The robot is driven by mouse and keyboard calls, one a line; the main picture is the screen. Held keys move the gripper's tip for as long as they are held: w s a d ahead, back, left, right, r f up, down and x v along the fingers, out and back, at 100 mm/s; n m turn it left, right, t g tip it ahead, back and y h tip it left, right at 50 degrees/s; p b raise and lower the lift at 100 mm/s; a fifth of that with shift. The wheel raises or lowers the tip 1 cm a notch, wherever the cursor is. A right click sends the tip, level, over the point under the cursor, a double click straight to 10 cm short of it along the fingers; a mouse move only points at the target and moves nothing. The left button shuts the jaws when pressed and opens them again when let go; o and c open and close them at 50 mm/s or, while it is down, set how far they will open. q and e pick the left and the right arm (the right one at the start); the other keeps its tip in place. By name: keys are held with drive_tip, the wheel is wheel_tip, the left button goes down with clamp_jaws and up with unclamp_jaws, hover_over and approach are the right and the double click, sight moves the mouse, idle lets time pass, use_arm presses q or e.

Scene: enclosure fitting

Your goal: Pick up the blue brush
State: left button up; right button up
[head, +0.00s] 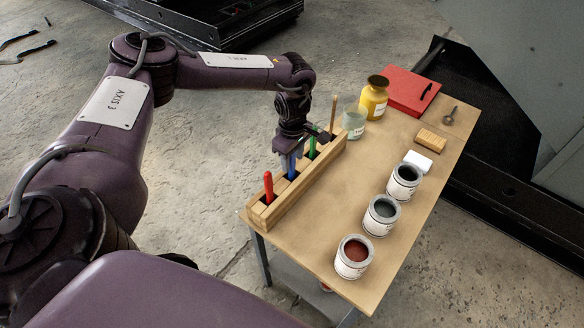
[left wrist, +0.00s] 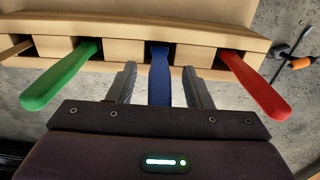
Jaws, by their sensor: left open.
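The blue brush (head: 291,168) stands handle-up in a slot of the wooden brush rack (head: 322,170), between the red brush (head: 268,187) and the green brush (head: 312,147). My left gripper (head: 292,153) is above the rack at the blue brush, partly covering it in the head view. In the left wrist view the open fingers of my left gripper (left wrist: 158,88) stand on either side of the blue handle (left wrist: 159,72), with a gap showing on each side. The green handle (left wrist: 62,75) and red handle (left wrist: 256,88) lie outside the fingers. My right gripper is not in view.
The wooden table (head: 355,203) holds three paint cans, with the red-brown one (head: 353,257) nearest. A glass jar (head: 354,122), a yellow bottle (head: 374,98), a red case (head: 408,90), a wooden block (head: 430,141) and a white block (head: 418,161) stand farther back. The table's middle is clear.

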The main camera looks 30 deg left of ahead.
use_arm(q)
clamp_jaws()
idle(0.3)
